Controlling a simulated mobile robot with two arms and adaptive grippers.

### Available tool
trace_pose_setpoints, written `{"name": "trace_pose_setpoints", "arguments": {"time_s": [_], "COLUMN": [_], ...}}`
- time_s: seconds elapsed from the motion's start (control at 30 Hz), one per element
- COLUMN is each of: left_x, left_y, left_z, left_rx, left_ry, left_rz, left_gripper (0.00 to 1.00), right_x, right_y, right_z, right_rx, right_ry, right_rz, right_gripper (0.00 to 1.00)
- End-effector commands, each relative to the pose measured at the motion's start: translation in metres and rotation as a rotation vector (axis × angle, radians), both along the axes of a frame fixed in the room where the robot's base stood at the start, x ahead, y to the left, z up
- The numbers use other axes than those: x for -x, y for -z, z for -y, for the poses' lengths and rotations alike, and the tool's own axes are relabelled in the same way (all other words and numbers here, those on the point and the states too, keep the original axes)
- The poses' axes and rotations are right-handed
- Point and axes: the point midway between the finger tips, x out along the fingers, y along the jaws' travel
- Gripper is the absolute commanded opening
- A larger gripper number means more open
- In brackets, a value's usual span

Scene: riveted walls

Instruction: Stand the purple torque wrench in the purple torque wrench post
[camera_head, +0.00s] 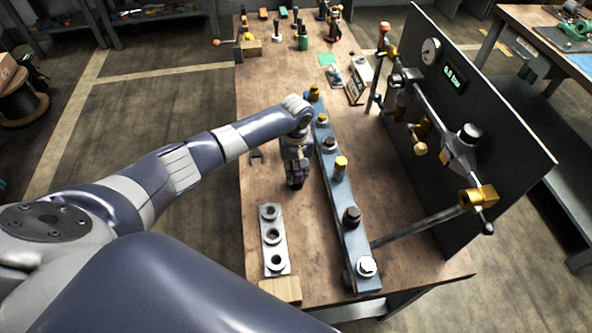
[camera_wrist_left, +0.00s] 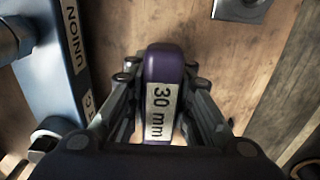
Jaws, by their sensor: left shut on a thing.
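My left gripper (camera_head: 295,172) points down over the wooden table, just left of the long blue-grey bar. In the left wrist view, its fingers (camera_wrist_left: 168,110) are shut on a purple tool with a "30 mm" label, which I take to be the purple torque wrench (camera_wrist_left: 163,70). The wrench's lower end is hidden. A light metal plate with three round sockets (camera_head: 284,268) lies on the table in front of the gripper, apart from it. I cannot make out a purple post. My right gripper is not in view.
The blue-grey bar (camera_head: 331,187) carries several gold, black and white fittings. A black panel (camera_head: 487,120) with a gauge and pipework stands to its right. A wood block (camera_head: 281,289) lies at the near edge. A small wrench (camera_head: 257,157) lies left of my gripper.

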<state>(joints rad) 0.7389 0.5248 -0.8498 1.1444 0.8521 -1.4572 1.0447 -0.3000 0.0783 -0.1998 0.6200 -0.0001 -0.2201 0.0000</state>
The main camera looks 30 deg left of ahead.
Motion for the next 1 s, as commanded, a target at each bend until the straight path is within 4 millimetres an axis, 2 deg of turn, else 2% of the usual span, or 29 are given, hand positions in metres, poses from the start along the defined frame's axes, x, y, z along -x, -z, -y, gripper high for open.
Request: {"name": "trace_pose_setpoints", "arguments": {"time_s": [0.03,0.07,0.17,0.57,0.67,1.0], "left_x": [-0.001,-0.001,-0.001,0.000,0.000,-0.001], "left_y": [0.002,0.001,0.001,-0.002,-0.014,-0.085], "left_z": [0.000,0.000,0.000,0.000,0.000,0.000], "left_rx": [0.001,0.001,0.000,0.000,0.000,0.001], "left_ry": [0.000,0.000,0.000,0.001,0.001,0.002], "left_rz": [0.002,0.002,0.001,0.000,0.001,0.003], "left_gripper": [0.00,0.23,0.44,0.44,0.44,0.44], "right_x": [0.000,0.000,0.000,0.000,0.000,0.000], "right_y": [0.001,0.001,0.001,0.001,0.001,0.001], "right_z": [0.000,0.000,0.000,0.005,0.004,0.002], "right_rx": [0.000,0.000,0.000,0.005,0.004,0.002], "right_ry": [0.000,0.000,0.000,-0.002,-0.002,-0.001], "right_rz": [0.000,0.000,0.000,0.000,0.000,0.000], "right_gripper": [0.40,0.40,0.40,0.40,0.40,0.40]}}
